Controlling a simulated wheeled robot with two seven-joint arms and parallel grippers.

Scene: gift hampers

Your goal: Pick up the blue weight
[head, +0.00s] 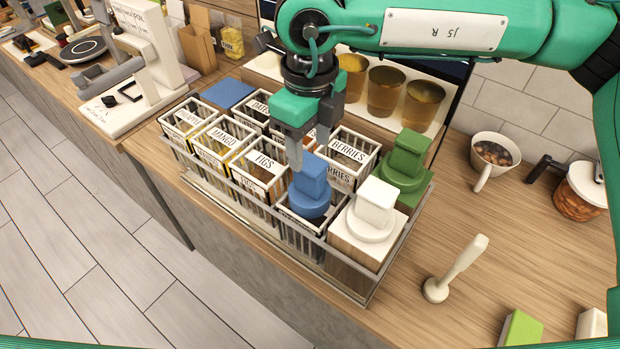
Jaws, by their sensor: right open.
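The blue weight (311,187) has a round base and a blocky top. It stands on a bin at the front of the wire rack (210,192), between the FIGS bin and the white weight. My right gripper (308,160) comes down from above with its fingers pointing at the blue weight. Its jaws are open, one finger to the left of the weight's top and one behind it. I cannot tell whether they touch it. My left gripper is not in view.
A white weight (372,212) and a green weight (405,165) stand close on the right. Labelled bins such as the FIGS bin (262,166) fill the left. Amber cups (387,90) stand behind.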

